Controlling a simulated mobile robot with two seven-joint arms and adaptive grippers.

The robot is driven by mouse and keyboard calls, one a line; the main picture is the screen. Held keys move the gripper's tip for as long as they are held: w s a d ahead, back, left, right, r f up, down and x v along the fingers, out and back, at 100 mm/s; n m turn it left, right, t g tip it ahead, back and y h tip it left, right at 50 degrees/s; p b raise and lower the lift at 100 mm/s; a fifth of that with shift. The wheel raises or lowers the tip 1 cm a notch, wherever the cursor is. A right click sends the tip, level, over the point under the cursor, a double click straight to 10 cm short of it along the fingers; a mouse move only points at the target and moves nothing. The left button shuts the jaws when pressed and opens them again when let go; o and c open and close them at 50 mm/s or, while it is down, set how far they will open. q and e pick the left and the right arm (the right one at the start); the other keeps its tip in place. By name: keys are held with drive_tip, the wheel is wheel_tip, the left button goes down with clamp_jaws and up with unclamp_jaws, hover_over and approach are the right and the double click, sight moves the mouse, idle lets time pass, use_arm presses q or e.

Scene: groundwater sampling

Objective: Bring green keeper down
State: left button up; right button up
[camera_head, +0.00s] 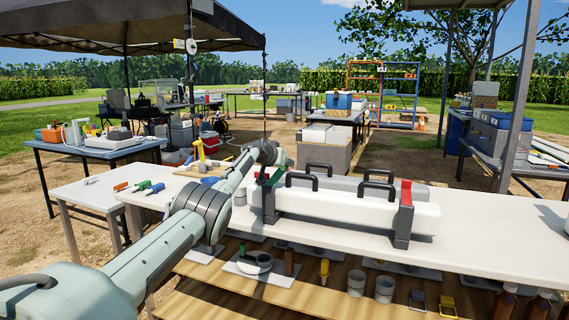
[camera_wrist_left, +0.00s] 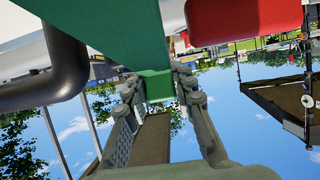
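A long white case (camera_head: 340,205) with black handles lies on the white bench. The green keeper (camera_head: 272,177) is at its left end, partly hidden by my left arm; a red keeper (camera_head: 405,193) stands raised at its right end. In the left wrist view the green keeper (camera_wrist_left: 110,22) is a broad green strap whose narrow tab lies between the fingers of my left gripper (camera_wrist_left: 158,90). Both fingertips appear to touch the tab's sides, so the gripper looks shut on it. In the head view those fingers are hidden. My right gripper is out of view.
A lower wooden shelf (camera_head: 225,290) holds cups and small tools. A black handle (camera_wrist_left: 62,65) is close to the left finger.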

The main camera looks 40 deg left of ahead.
use_arm(q)
drive_tip(key=o, duration=0.4)
drive_tip(key=shift+w+f, duration=0.1)
drive_tip(key=shift+f, duration=0.15)
drive_tip(key=shift+s+a+r, duration=0.15)
drive_tip(key=shift+s+r, duration=0.1)
drive_tip(key=shift+s, duration=0.15)
wheel_tip(320, 180, up, 5)
hover_over(272, 181)
drive_tip(key=shift+s+f, duration=0.1)
drive_tip(key=shift+f, duration=0.1)
drive_tip(key=shift+c, duration=0.3)
